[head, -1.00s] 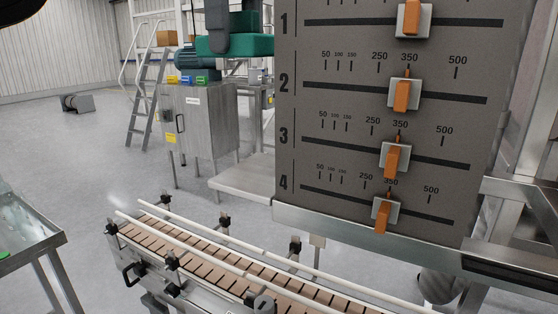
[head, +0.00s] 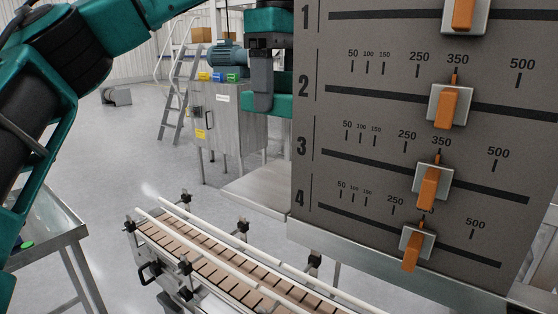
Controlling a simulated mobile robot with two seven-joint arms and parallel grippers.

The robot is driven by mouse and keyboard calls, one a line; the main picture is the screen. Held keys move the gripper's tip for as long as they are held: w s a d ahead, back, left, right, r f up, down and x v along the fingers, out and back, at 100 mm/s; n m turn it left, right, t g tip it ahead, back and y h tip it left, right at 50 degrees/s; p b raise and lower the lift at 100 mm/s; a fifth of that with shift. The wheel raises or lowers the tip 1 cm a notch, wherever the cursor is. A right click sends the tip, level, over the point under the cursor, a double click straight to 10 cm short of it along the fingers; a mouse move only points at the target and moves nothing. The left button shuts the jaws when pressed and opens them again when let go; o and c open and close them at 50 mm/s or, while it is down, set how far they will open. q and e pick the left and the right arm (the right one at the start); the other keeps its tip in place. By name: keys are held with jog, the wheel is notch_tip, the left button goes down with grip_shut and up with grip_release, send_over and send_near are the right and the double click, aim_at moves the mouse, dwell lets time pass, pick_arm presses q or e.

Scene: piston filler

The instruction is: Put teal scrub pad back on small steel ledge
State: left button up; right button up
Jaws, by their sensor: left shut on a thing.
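My left arm crosses the top left of the head view and leaves over the top edge. My left gripper (head: 262,98) comes down beside the left edge of the grey panel, its dark finger in front of a teal block. The block looks like the teal scrub pad (head: 281,106), held in the jaws. The panel hides its right end. A flat steel surface (head: 256,192), which seems to be the ledge, lies well below the pad, with a clear gap between them. Its right side is hidden by the panel. My right gripper is not in view.
The grey panel (head: 400,110) with orange sliders fills the right side. A conveyor (head: 215,260) with rails runs along the bottom. A steel cabinet (head: 228,120) and a ladder (head: 178,95) stand behind. A steel table (head: 50,225) is at the left. Floor between is open.

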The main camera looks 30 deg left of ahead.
aim_at(279, 181)
pick_arm(q)
notch_tip(279, 181, down, 12)
jog(key=shift+r, duration=0.15)
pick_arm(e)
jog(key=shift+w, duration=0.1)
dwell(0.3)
pick_arm(q)
jog(key=o, duration=1)
notch_tip(279, 181, up, 12)
jog(key=shift+r, duration=0.1)
dwell(0.5)
